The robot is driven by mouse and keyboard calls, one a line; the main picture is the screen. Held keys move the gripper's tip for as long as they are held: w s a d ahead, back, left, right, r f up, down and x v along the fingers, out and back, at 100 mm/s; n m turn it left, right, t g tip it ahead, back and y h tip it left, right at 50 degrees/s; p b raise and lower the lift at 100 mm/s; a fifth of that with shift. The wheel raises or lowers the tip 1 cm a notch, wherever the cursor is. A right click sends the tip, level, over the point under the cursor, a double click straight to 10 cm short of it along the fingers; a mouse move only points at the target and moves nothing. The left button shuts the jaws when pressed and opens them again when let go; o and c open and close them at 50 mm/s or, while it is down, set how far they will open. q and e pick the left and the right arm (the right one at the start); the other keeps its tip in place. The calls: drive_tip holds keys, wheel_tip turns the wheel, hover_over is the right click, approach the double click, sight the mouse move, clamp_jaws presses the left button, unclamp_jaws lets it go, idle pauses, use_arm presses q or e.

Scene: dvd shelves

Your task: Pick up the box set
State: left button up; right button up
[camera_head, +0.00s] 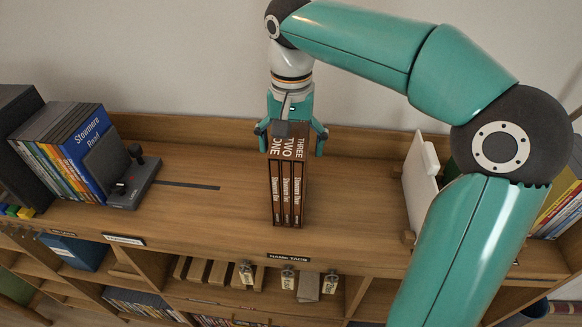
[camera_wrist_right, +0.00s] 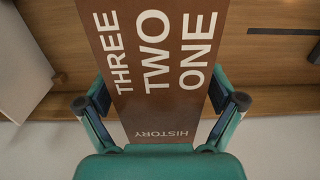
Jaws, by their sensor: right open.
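The box set (camera_head: 287,190) stands upright on the wooden shelf top in the head view, brown with several spines and the words ONE, TWO, THREE on its top. My right gripper (camera_head: 291,139) comes down over its rear top end from above, with one finger on each side. In the right wrist view the box set's top (camera_wrist_right: 155,70) lies between the two open fingers of the right gripper (camera_wrist_right: 161,104). Gaps show between the fingers and the box set's sides. My left gripper is not in view.
A white panel (camera_head: 420,185) stands to the right, near my right arm. The shelf top around the box set is clear. Lower compartments hold boxes and name tags (camera_head: 288,277).

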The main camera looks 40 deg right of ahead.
drive_tip(key=c, duration=1.6)
drive_tip(key=shift+r, duration=0.1)
